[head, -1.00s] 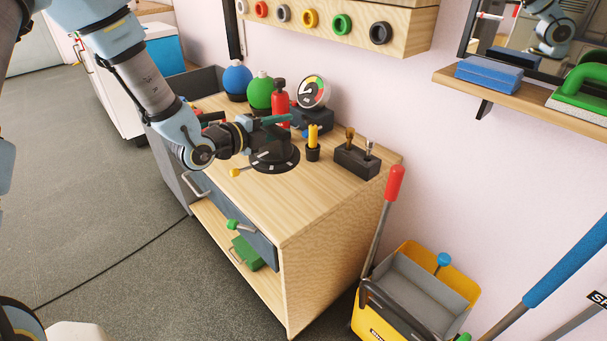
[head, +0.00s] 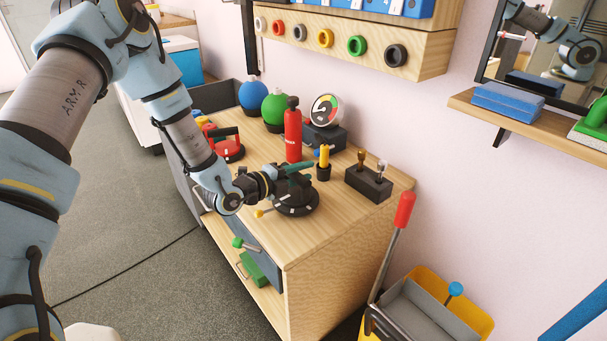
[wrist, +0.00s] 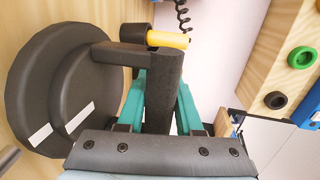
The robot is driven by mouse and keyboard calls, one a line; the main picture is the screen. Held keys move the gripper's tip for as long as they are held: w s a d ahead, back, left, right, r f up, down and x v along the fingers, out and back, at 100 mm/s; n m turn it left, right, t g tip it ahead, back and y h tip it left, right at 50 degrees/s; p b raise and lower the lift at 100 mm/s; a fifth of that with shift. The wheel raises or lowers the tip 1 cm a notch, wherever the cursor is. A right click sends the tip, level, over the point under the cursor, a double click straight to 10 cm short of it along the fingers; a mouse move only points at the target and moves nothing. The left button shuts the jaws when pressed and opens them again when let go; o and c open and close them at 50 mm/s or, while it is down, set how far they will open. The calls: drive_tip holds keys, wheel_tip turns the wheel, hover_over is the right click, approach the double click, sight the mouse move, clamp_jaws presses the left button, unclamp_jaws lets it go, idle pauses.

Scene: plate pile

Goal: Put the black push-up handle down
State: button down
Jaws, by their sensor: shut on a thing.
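The black push-up handle (wrist: 110,54) has a dark grip bar and a round base with a white stripe. In the wrist view my gripper (wrist: 162,95) has its teal fingers on both sides of the grip bar, shut on it. A larger black disc (wrist: 28,85) lies directly behind the handle's base. In the head view my gripper (head: 297,172) is low over the wooden cabinet top, and the black disc with white marks (head: 297,207) is beneath it. I cannot tell whether the handle's base touches the disc.
On the cabinet top (head: 340,215), a red handle (head: 226,146) stands behind my arm. A red extinguisher-like bottle (head: 292,135), a yellow-topped black cup (head: 323,171) and a dark block (head: 368,184) stand close by. The front right of the top is clear.

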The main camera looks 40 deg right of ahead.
drive_tip(key=shift+f, duration=0.3)
drive_tip(key=shift+f, duration=0.2)
drive_tip(key=c, duration=0.6)
unclamp_jaws()
drive_tip(key=shift+r, duration=0.15)
